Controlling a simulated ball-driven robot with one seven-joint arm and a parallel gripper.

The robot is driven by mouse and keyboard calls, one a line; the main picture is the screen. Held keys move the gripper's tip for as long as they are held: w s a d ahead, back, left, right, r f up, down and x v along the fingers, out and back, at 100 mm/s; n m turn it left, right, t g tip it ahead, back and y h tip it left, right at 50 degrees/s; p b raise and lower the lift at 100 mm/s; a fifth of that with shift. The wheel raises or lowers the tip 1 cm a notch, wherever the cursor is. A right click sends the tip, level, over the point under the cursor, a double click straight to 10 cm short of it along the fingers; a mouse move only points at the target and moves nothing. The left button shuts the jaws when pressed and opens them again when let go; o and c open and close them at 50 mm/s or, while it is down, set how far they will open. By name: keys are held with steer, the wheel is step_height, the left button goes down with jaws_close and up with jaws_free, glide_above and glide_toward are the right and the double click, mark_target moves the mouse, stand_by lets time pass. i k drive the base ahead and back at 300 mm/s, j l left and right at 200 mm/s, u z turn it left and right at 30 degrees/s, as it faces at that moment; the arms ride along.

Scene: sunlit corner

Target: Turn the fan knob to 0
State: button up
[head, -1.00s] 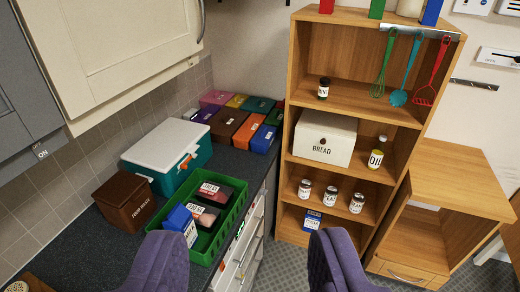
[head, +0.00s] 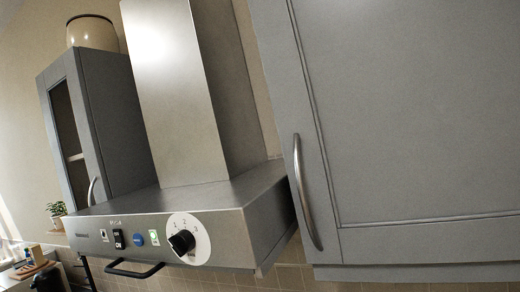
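The fan knob (head: 182,242) is a black round knob on a white dial plate (head: 202,248), at the right end of the front panel of a steel range hood (head: 90,233). Small numbers ring the dial, with a 2 and a 3 near its top right. I cannot tell for sure which number the knob points to. My gripper is not in the head view, and nothing is seen touching the knob.
A black bar handle (head: 134,271) hangs below. A grey cabinet (head: 410,110) with a curved handle (head: 307,190) stands close on the right.

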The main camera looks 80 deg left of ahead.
mark_target(183, 242)
steer(key=u, duration=2.35)
